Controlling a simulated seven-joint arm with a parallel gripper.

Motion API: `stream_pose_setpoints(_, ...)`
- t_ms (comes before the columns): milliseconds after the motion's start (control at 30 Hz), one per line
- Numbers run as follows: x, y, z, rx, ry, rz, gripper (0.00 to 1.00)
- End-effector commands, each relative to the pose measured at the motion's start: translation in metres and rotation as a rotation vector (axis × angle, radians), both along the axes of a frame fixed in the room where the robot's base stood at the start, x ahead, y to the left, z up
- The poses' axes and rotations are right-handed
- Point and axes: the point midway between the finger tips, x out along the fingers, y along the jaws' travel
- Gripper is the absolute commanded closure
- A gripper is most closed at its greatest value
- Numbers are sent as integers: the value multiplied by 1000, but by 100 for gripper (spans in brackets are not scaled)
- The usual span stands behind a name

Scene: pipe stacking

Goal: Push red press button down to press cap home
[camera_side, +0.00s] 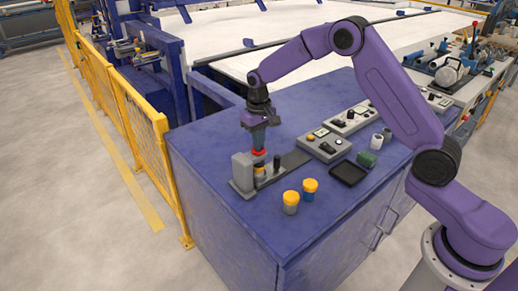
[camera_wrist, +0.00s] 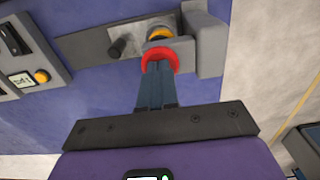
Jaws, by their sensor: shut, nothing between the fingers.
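The red press button (camera_side: 259,153) sits on the grey press fixture (camera_side: 242,172) near the cabinet's left corner. My gripper (camera_side: 259,146) points down from above, its shut, empty fingertips at the button's top. In the wrist view the fingertips (camera_wrist: 158,70) overlap the red button (camera_wrist: 160,54); whether they touch it I cannot tell. Below the button a yellow-orange cap (camera_side: 260,169) shows on a part in the fixture, and it also shows in the wrist view (camera_wrist: 160,34). How far the cap is seated is hidden.
A dark post (camera_side: 277,164) stands on the fixture's plate beside the press. A black tray (camera_side: 348,173), green block (camera_side: 367,158) and control boxes (camera_side: 322,145) lie to the right.

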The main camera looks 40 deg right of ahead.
Motion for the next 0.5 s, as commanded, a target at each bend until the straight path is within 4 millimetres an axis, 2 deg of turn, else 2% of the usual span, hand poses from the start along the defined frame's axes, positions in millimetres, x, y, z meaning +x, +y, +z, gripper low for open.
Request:
stream_pose_setpoints(333,-1,0,-2,-1,2,0,100)
stream_pose_setpoints(500,0,0,6,0,0,0,100)
